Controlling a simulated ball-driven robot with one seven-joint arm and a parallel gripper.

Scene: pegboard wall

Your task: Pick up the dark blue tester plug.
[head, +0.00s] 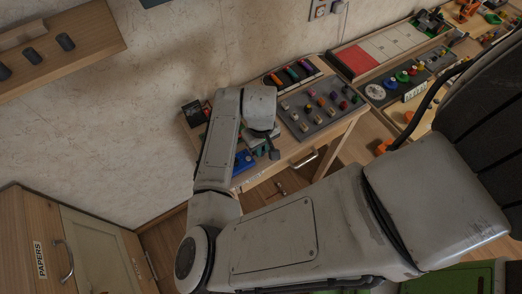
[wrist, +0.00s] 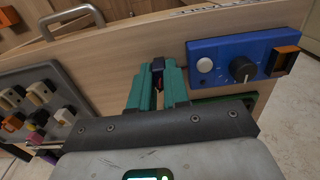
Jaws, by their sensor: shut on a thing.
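The dark blue tester plug (wrist: 157,66) shows in the wrist view as a small dark piece between the tips of my gripper's teal fingers. My gripper (wrist: 157,77) is shut on it, and the fingers hide much of its sides. In the head view my gripper is mostly hidden behind my arm, above the near part of the wooden table (head: 289,148). I cannot make out the plug in the head view.
A blue panel (wrist: 221,61) with a black knob, white button and orange part lies right of my gripper. A grey board (head: 318,106) with several coloured pegs is on the table. A drawer handle (head: 304,160) sticks out from the table front.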

